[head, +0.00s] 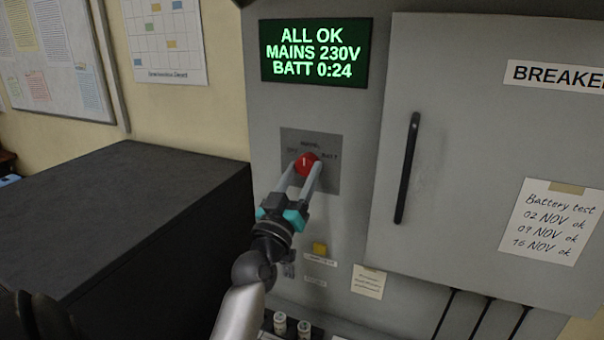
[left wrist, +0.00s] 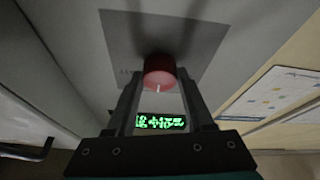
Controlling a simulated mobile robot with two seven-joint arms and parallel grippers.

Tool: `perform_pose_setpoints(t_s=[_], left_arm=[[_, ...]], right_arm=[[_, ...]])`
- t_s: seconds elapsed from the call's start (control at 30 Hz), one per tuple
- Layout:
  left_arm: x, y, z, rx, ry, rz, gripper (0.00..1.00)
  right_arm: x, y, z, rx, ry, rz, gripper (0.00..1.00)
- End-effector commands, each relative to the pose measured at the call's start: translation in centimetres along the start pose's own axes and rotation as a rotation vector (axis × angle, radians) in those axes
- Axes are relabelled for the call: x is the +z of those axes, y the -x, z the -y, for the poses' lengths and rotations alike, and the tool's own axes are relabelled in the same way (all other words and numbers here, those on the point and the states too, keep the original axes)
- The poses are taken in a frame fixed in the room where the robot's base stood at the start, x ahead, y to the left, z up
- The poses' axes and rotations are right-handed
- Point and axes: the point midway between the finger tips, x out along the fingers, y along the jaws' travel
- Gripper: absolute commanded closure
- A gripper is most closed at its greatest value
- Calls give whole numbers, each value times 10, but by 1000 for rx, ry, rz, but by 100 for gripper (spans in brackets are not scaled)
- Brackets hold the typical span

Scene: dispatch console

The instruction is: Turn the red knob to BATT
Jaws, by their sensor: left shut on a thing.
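The red knob (head: 306,161) sits on a darker grey plate (head: 328,184) on the cabinet front. The plate has small labels; BATT reads at the right of the knob, and a blurred one above looks like MAINS. The knob's white mark points roughly up, toward the upper label. My left gripper (head: 305,168) is shut on the knob, one finger on each side. The left wrist view also shows the knob (left wrist: 160,68) between the fingers, its mark toward the display. My right gripper is not in view.
A green-lettered display (head: 315,52) above reads ALL OK, MAINS 230V, BATT 0:24. The breaker door (head: 470,130) with a black handle (head: 407,168) is at the right. A yellow button (head: 320,249) is below. A dark cabinet (head: 120,220) stands at the left.

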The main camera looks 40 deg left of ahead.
Motion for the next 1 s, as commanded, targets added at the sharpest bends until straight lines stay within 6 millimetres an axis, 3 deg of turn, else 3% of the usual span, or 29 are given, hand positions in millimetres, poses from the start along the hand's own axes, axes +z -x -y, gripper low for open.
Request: perform_pose_setpoints(t_s=[0.47,1.0], left_arm=[[1,0,1,41,-98,7,100],[-2,-1,4,221,-539,34,100]], right_arm=[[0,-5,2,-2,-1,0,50],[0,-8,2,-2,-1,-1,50]])
